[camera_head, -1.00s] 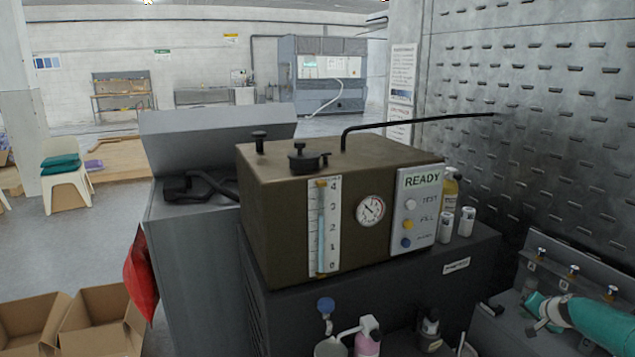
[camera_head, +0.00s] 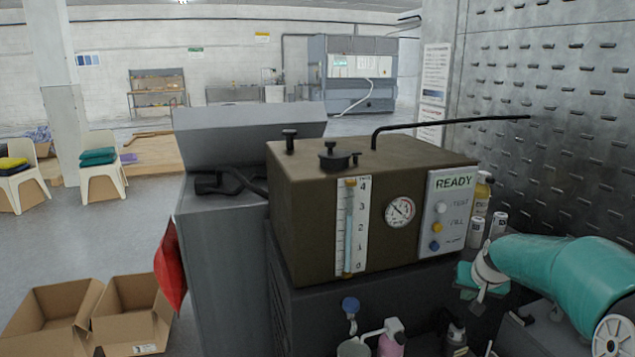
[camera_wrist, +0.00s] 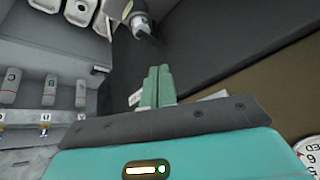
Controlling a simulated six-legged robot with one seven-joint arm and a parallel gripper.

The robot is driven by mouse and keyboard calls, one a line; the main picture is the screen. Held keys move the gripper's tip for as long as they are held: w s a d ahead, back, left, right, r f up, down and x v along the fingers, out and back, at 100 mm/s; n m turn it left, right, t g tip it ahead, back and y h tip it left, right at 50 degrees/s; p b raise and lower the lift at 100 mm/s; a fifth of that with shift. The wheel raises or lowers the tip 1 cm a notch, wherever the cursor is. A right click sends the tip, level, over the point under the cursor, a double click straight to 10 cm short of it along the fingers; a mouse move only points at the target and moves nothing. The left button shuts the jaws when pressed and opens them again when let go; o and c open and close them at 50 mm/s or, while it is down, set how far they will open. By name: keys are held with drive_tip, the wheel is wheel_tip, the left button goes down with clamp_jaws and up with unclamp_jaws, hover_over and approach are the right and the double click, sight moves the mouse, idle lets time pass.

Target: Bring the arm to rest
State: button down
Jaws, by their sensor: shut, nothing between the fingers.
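My teal arm reaches in from the right edge of the head view, with my gripper (camera_head: 470,283) at its end, beside the front right of the brown washer box (camera_head: 330,220). In the wrist view my gripper's two green fingers (camera_wrist: 158,88) lie side by side, closed together, with nothing between them. The washer box has a panel reading READY (camera_head: 448,210), a round gauge (camera_head: 400,211) and a level scale (camera_head: 353,228). The fingertips are small and partly hidden in the head view.
A pink bottle (camera_head: 391,341) stands below the box. A perforated metal wall (camera_head: 555,140) rises at the right. Open cardboard boxes (camera_head: 130,318) lie on the floor at left.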

drive_tip(key=s+a+r+n, duration=0.1)
drive_tip(key=s+a+r, duration=0.3)
drive_tip(key=s+a, duration=0.4)
drive_tip(key=s+a+r+n, duration=0.2)
drive_tip(key=s+a+r, duration=0.2)
drive_tip(key=s+a, duration=0.7)
drive_tip(key=s, duration=0.4)
drive_tip(key=s+a+f+n, duration=0.1)
drive_tip(key=s+a, duration=0.1)
drive_tip(key=s, duration=0.6)
drive_tip(key=shift+s+a+f+y, duration=0.15)
drive_tip(key=shift+s+a+y, duration=0.15)
drive_tip(key=shift+a, duration=0.1)
drive_tip(key=shift+d, duration=0.15)
